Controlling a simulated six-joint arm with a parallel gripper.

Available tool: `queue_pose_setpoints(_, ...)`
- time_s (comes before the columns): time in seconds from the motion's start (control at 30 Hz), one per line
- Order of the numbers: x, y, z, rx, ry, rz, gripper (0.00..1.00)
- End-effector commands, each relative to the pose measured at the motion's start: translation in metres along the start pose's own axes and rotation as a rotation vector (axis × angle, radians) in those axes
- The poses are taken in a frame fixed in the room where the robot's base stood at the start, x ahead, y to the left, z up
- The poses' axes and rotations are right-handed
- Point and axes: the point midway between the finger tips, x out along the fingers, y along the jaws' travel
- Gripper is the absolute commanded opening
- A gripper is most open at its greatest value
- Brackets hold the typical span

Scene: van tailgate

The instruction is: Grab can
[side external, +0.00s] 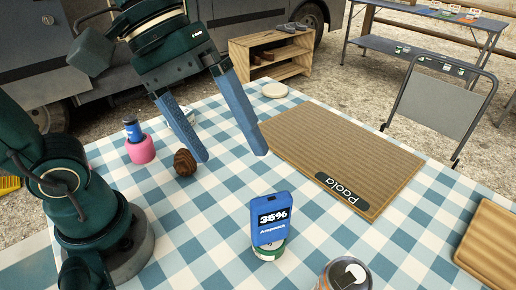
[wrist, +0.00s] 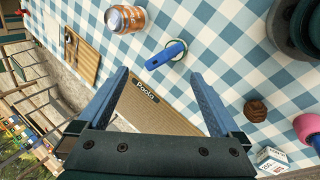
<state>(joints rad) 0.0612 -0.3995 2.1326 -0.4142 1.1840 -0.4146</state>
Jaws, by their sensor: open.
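An orange can with a silver top (side external: 346,276) stands at the bottom edge of the side view, partly cut off. In the wrist view the same can (wrist: 127,19) shows near the top, left of centre, apart from my gripper. My gripper (side external: 232,155) is above the checked table, its two blue fingers spread wide with nothing between them. In the wrist view my gripper (wrist: 160,74) is open over the brown mat. In the side view the can is nearer the camera and to the right of the fingers.
A ribbed mat marked "Paola" (side external: 335,145) lies behind. A brown ball (side external: 184,162) and a pink holder (side external: 141,150) with a blue item are left. A wooden board (side external: 488,243) lies right.

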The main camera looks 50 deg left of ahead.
Motion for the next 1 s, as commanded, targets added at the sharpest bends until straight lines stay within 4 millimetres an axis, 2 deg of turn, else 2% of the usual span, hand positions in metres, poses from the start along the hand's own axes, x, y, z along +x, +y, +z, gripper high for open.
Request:
queue_pose_setpoints(0.03,0.003,0.014,0.001,-0.047,-0.071,0.017,1.00)
queue_pose_setpoints(0.2,0.011,0.060,0.006,-0.210,-0.310,0.059,1.00)
queue_pose_setpoints(0.37,0.026,0.096,0.010,-0.342,-0.528,0.060,1.00)
queue_pose_setpoints(0.5,0.046,0.122,0.014,-0.440,-0.708,0.037,1.00)
queue_pose_setpoints(0.73,0.093,0.145,0.023,-0.563,-0.950,-0.036,1.00)
queue_pose_setpoints(0.9,0.130,0.142,0.034,-0.604,-1.033,-0.101,1.00)
queue_pose_setpoints(1.0,0.143,0.136,0.040,-0.619,-1.053,-0.139,1.00)
